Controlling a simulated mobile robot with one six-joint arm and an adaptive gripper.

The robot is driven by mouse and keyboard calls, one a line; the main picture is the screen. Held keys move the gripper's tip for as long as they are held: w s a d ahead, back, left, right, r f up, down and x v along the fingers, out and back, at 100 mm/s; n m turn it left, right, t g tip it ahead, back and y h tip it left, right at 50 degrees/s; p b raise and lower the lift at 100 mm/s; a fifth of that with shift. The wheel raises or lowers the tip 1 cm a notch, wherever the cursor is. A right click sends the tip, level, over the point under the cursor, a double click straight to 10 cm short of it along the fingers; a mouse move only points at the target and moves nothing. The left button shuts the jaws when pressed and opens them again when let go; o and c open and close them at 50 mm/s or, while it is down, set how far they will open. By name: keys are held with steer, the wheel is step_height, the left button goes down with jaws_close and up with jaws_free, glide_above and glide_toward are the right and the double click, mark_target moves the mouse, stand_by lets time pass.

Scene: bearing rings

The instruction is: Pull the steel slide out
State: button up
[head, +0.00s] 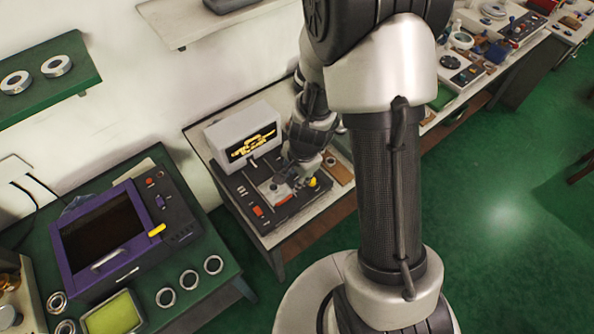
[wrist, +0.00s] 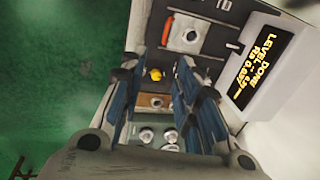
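The steel slide appears to be the pale metal plate (wrist: 189,35) with a round part in its middle, seated in the dark deck of a bench instrument. In the head view the plate (head: 266,187) is partly hidden by my gripper. A small red piece (wrist: 169,26) sits at its left edge in the wrist view. My gripper (wrist: 157,70) is open, with nothing between its fingers. In the wrist view it hangs over the yellow knob (wrist: 156,74), short of the plate. In the head view my gripper (head: 300,172) is at the right part of the deck, fingertips unclear.
The instrument's white display box (wrist: 262,75) stands beside the deck and shows yellow text with "LEVEL DONE". A brown wooden block (wrist: 154,101) lies near the knob. A purple oven-like unit (head: 106,240) and several metal rings (head: 189,280) are on the left green table.

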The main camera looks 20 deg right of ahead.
step_height(320, 180, up, 12)
steer(key=s, duration=0.2)
steer(key=shift+d+f, duration=0.15)
steer(key=shift+d, duration=0.2)
steer(key=b, duration=1.2)
glide_toward(285, 200)
steer(key=f+b, duration=0.2)
steer(key=w+f+b, duration=0.1)
steer(key=f+b, duration=0.1)
steer(key=f, duration=0.1)
steer(key=f+b, duration=0.2)
steer(key=shift+w+a+f, duration=0.2)
steer(key=shift+a+f, duration=0.05)
steer(key=shift+f, duration=0.05)
jaws_close()
